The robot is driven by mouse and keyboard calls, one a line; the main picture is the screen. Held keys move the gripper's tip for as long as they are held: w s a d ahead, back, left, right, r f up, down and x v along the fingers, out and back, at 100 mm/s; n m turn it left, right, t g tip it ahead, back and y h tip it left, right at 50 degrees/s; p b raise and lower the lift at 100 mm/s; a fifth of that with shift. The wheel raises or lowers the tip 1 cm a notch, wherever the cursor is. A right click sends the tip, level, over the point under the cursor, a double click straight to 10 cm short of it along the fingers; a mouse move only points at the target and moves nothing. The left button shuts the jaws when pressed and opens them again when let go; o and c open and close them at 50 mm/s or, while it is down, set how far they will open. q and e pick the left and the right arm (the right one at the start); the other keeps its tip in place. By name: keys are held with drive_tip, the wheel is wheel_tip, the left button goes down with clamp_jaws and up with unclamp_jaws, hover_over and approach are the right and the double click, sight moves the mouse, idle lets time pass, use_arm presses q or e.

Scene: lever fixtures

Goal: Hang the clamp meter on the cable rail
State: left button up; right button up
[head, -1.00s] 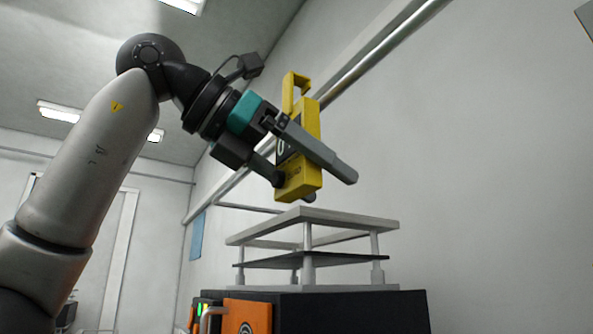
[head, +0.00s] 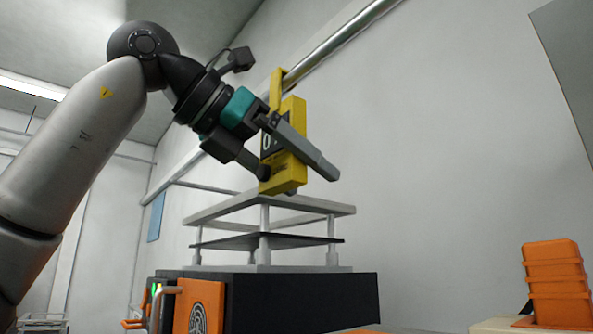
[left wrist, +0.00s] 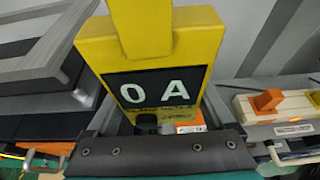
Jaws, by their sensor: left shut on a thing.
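The clamp meter (head: 291,150) is yellow with a dark display and a hook-shaped top, and hangs nearly upright in my left gripper (head: 297,172). The gripper is shut on its body, one finger in front. In the left wrist view the meter (left wrist: 190,45) fills the middle, its display reading "0 A". The cable rail (head: 345,40) is a shiny metal pipe running slantwise along the wall. The meter's hook overlaps the rail in the head view; I cannot tell whether it touches it or is around it. My right gripper is not in view.
Below the meter, a grey two-tier stand (head: 265,218) sits on a black cabinet (head: 300,300) with an orange panel (head: 200,305). An orange ribbed object (head: 554,280) stands at the lower right. The wall right of the meter is bare.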

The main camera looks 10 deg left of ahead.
use_arm(q)
drive_tip(key=o, duration=1.3)
drive_tip(key=shift+s+a+r, duration=0.25)
drive_tip(key=shift+s+a, duration=0.05)
drive_tip(key=shift+s, duration=0.1)
drive_tip(key=v, duration=1.4)
drive_tip(key=shift+s+r, duration=0.1)
